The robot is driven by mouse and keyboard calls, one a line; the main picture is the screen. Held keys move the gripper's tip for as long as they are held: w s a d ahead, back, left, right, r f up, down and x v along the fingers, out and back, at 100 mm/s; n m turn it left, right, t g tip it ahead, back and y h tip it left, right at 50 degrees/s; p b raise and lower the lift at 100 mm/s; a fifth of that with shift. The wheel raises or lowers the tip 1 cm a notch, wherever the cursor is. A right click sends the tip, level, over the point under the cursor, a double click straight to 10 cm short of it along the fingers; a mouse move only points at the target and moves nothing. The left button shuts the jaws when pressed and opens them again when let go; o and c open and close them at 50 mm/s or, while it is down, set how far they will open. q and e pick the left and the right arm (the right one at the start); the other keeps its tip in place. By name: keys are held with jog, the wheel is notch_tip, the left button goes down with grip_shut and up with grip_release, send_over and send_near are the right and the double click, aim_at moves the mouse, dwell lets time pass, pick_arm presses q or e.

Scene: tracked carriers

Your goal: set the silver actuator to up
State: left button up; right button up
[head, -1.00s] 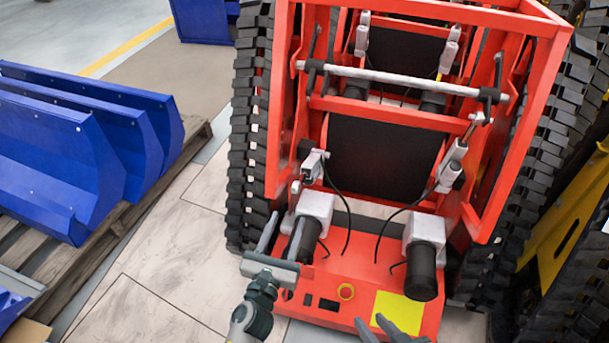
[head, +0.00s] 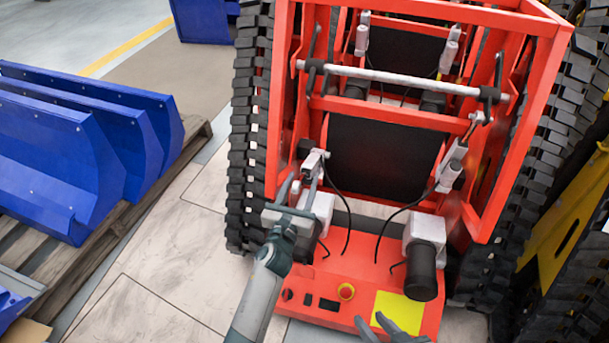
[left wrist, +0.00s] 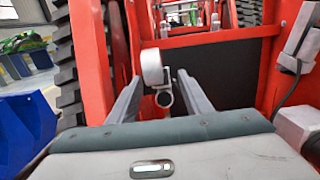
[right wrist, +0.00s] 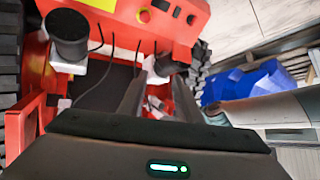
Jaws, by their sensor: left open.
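A silver actuator (head: 313,163) is mounted, tilted, on the left side of the red carrier. In the left wrist view its round silver end (left wrist: 152,68) and a small ring (left wrist: 163,98) below it show between the fingers. My left gripper (head: 302,184) is open around or just in front of this actuator; I cannot tell whether it touches. It partly hides the actuator's lower part in the head view. A similar silver actuator (head: 452,166) stands on the right side. My right gripper (head: 370,318) is open and empty at the carrier's front edge.
The red carrier frame (head: 400,118) with a crossbar (head: 400,82) rises behind, between black tracks (head: 246,150). Black motors (head: 423,270), cables and a yellow panel (head: 398,312) are at the front. Blue parts (head: 60,150) lie on a pallet at left, beyond clear floor.

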aim_at(305, 172)
pick_arm(q)
jog(key=shift+w+d, duration=0.15)
jog(key=shift+w, duration=0.7)
jog(key=shift+w+d, duration=0.15)
jog(key=shift+w, duration=0.7)
grip_shut()
jog(key=shift+r, duration=0.1)
